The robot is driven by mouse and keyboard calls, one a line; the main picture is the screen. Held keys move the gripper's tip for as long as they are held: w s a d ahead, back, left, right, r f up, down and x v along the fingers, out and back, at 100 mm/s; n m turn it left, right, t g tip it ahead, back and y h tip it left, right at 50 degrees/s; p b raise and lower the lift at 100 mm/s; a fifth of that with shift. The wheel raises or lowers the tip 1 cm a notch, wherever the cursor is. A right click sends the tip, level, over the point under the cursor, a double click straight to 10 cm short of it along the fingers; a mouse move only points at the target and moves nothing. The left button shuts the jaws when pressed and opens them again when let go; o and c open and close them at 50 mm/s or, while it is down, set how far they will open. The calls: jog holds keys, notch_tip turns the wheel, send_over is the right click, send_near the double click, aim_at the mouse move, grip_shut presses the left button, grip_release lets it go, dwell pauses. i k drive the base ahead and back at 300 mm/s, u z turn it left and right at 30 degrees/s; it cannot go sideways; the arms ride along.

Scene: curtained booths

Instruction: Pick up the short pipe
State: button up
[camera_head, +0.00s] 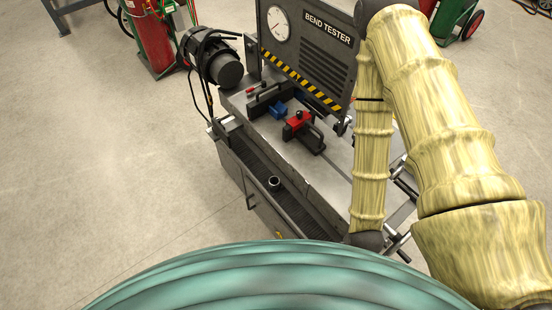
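A short pipe (273,183) shows as a small dark cylinder with a pale round rim. It appears to stand upright, open end up, on the dark ribbed front tray (316,213) of the bend tester (308,50). My yellow arm runs up the right side of the view and its slimmer part comes back down, ending at a dark joint. That joint is to the right of the pipe and apart from it. I cannot make out my gripper's fingers in this view.
A red clamp block (300,121) and a blue part (278,110) sit on the machine bed. A motor (220,65) with cables is at its left. A red gas cylinder (151,38) stands at the back left. The floor (90,180) on the left is clear.

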aim_at(274, 181)
jog(key=z, duration=1.6)
jog(key=k, duration=0.95)
jog(key=u, duration=2.05)
jog(key=i, duration=0.5)
jog(key=z, duration=0.1)
